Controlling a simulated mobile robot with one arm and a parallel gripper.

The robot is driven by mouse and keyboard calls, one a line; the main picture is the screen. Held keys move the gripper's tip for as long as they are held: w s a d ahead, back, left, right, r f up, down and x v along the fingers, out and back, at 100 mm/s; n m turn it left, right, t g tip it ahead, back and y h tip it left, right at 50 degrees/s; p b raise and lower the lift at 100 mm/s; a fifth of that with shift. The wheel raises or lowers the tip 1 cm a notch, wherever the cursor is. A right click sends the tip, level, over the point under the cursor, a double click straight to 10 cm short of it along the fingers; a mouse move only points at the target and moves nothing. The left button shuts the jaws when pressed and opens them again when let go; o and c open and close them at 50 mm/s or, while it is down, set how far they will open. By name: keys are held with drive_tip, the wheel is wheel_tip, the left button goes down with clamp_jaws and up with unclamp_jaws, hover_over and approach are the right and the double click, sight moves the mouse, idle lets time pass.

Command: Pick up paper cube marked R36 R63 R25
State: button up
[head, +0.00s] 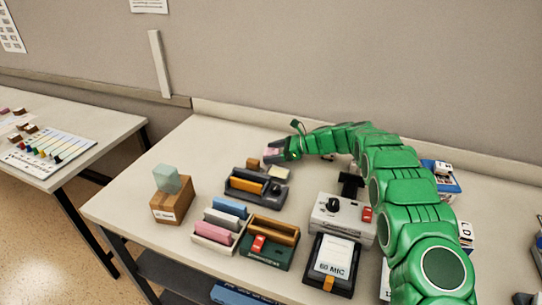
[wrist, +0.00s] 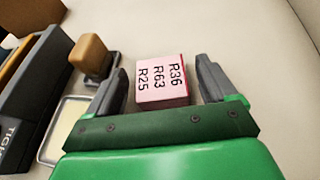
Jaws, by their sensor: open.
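The pink paper cube (wrist: 162,84) lies between the two dark fingers of my gripper (wrist: 162,86) in the wrist view. Its top reads R36, R63 and R25. A gap shows on each side between cube and fingers, so the gripper is open around it and apart from it. In the head view the cube (head: 271,152) shows as a small pink patch at the gripper (head: 274,152), near the back of the table. The fingers partly hide it there.
A wooden-handled stamp (wrist: 90,54) and a pale pad (wrist: 72,122) lie just left of the gripper. A dark tray with an orange bar (head: 246,184), a box with a glass cube (head: 167,178) and a grey device (head: 340,217) stand nearer the front. The wall (head: 330,60) is behind.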

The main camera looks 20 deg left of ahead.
sight(271, 152)
drive_tip(key=shift+a+f, duration=0.2)
drive_tip(key=shift+a, duration=0.25)
drive_tip(key=c, duration=1.1)
drive_tip(key=shift+r, duration=0.1)
drive_tip(key=shift+r, duration=1.4)
drive_tip(key=shift+s+r, duration=0.2)
drive_tip(key=shift+r, duration=0.05)
drive_tip(key=shift+s+d+r, duration=1.2)
drive_tip(key=shift+s+r, duration=0.4)
drive_tip(key=shift+s, duration=0.35)
drive_tip(key=shift+s+d+r, duration=1.25)
drive_tip(key=shift+s+r, duration=0.3)
drive_tip(key=shift+s, duration=0.35)
drive_tip(key=shift+s+d+r, duration=1.2)
drive_tip(key=shift+s+r, duration=0.4)
drive_tip(key=shift+s, duration=0.35)
